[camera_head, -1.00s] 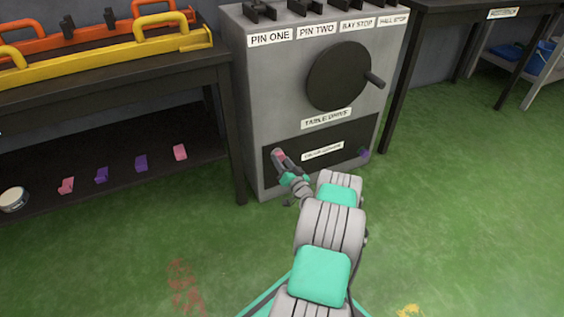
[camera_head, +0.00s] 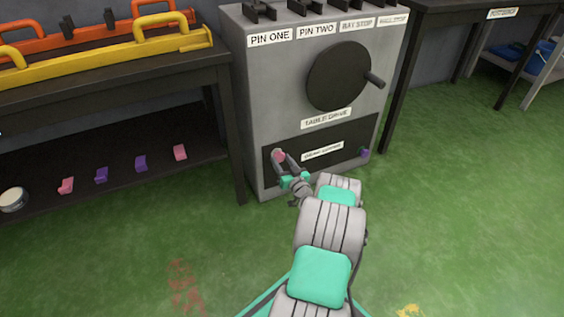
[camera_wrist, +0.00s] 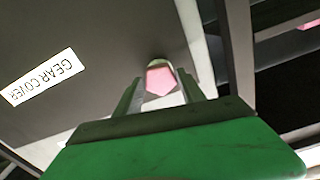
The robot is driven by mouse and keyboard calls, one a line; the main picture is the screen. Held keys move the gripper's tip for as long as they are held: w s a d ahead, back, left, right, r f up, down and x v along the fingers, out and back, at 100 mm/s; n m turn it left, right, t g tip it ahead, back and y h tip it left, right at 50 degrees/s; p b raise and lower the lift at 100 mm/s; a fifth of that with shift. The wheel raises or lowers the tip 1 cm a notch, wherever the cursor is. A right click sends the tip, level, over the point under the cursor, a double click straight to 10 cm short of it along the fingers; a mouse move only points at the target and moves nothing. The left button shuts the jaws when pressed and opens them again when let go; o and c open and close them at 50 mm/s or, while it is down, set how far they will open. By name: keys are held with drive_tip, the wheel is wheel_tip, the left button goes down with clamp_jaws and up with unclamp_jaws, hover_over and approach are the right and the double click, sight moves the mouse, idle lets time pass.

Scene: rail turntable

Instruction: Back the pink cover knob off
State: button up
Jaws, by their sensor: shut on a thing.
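The pink cover knob (camera_head: 279,156) sits at the left end of the dark gear cover panel (camera_head: 345,142), low on the grey cabinet. My gripper (camera_head: 282,160) is at this knob, with its two fingers on either side of it. In the wrist view the pink knob (camera_wrist: 161,80) shows between the fingertips of my gripper (camera_wrist: 160,84), which is shut on it. The "GEAR COVER" label (camera_wrist: 43,77) is to the left there. A purple knob (camera_head: 364,153) is at the panel's right end.
A round table drive wheel (camera_head: 338,77) with a handle sticks out above the panel. A dark bench (camera_head: 225,100) stands close on the left, with pink and purple blocks (camera_head: 141,163) on its lower shelf. Green floor in front is clear.

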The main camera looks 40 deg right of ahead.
drive_tip(key=o, duration=1.3)
drive_tip(key=p+v, duration=0.2)
drive_tip(key=v, duration=0.5)
drive_tip(key=shift+s+a+p, duration=0.2)
drive_tip(key=shift+s+p, duration=0.15)
drive_tip(key=shift+p, duration=0.05)
